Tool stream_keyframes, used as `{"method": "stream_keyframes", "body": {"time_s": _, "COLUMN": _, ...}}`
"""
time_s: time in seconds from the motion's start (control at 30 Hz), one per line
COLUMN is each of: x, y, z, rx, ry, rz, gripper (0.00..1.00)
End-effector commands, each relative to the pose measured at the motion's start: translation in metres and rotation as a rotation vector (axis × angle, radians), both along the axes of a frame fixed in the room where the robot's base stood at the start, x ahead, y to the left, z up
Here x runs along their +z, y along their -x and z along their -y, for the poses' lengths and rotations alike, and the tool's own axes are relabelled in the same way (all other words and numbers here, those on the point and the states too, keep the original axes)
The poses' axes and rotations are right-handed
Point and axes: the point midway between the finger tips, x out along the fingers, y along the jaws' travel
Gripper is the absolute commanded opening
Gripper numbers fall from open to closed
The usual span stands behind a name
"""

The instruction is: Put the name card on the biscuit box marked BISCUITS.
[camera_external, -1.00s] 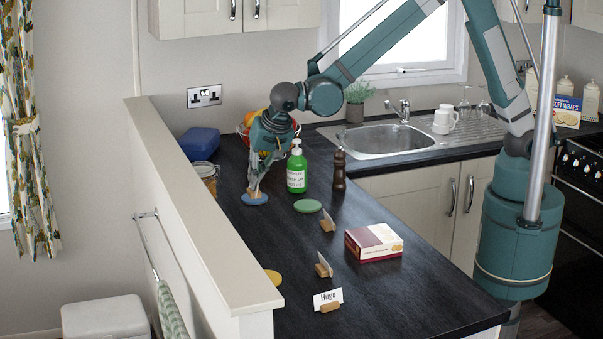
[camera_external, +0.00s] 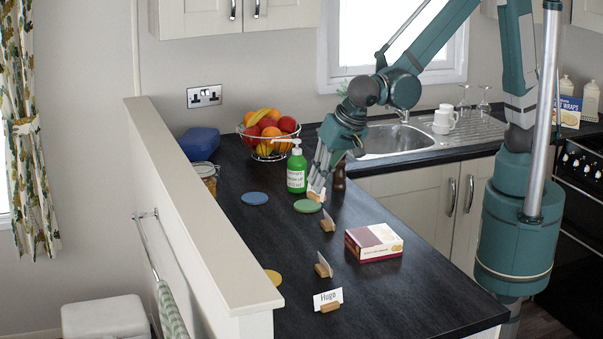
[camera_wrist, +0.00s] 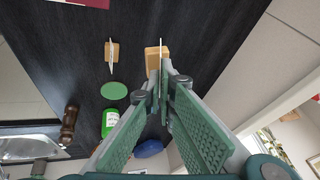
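My gripper (camera_external: 318,187) is shut on a name card (camera_external: 316,195) with a small wooden foot, held above the worktop by the green disc. In the wrist view the card's wooden foot (camera_wrist: 152,51) shows at the tips of my gripper (camera_wrist: 163,65); the card is seen edge-on and its writing is hidden. A maroon and white box (camera_external: 373,242) with a biscuit picture lies flat on the worktop, to the right of and nearer than my gripper; its lettering is too small to read. Its maroon edge (camera_wrist: 85,2) shows in the wrist view.
Other cards on wooden feet stand on the worktop: one (camera_external: 327,222) between gripper and box, one (camera_external: 323,266) left of the box, and one reading Hugo (camera_external: 328,298). A green soap bottle (camera_external: 296,172) and pepper mill (camera_external: 339,176) stand close behind. Discs are blue (camera_external: 255,198), green (camera_external: 307,206), yellow (camera_external: 273,277).

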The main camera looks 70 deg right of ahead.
Motion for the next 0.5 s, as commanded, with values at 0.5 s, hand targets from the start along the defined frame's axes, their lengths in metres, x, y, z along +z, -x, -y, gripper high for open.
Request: {"method": "stream_keyframes", "body": {"time_s": 0.5, "x": 0.009, "y": 0.124, "z": 0.016, "rx": 0.148, "ry": -0.001, "rz": 0.001, "gripper": 0.00}}
